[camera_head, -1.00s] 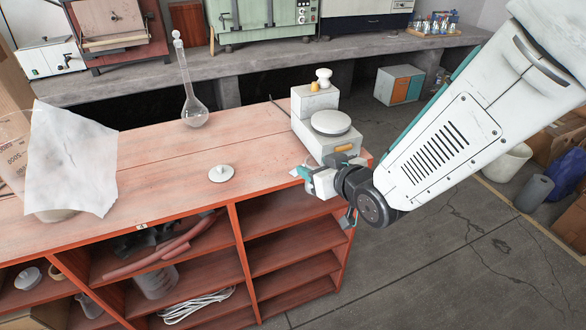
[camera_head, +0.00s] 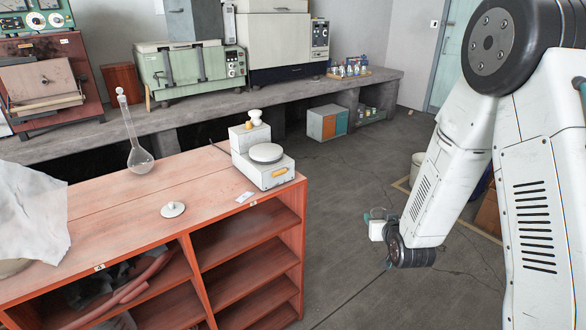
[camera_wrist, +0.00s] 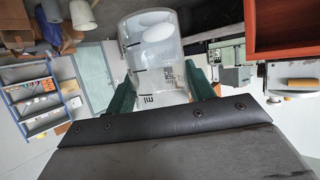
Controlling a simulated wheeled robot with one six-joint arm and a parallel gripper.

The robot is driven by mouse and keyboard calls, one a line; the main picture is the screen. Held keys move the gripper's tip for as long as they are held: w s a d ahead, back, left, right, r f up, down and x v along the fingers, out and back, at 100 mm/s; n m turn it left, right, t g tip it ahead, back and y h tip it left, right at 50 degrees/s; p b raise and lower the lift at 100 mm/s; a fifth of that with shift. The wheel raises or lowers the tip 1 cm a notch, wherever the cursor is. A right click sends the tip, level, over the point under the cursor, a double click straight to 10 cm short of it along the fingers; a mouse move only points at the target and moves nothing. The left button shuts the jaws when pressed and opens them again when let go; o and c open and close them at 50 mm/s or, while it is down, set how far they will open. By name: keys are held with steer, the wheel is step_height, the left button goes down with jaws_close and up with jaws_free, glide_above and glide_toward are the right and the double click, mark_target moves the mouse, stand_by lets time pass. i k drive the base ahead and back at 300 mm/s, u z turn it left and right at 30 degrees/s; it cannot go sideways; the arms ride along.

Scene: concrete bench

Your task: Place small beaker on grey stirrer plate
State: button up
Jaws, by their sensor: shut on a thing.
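The small beaker (camera_wrist: 152,62) is clear glass with dark printed marks and fills the top middle of the wrist view. My gripper (camera_wrist: 163,84) is shut on it, with a green finger on each side. In the head view my gripper (camera_head: 376,218) is in the air to the right of the orange bench, apart from it; the beaker is too small there to make out clearly. The grey stirrer plate (camera_head: 266,153) is a pale box with a round top and a yellow-orange label, near the bench's right end. Its round top is bare.
A balance-like white device (camera_head: 249,138) stands directly behind the stirrer. A round-bottomed flask (camera_head: 139,160) and a small white disc (camera_head: 173,209) are on the orange bench (camera_head: 110,225). Open floor lies between bench and arm. A concrete counter (camera_head: 200,115) runs behind.

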mark_target(266, 149)
steer(key=z, duration=0.5)
steer(key=k, duration=1.1)
steer(key=u, duration=0.6)
steer(key=i, duration=1.8)
steer(key=z, duration=0.75)
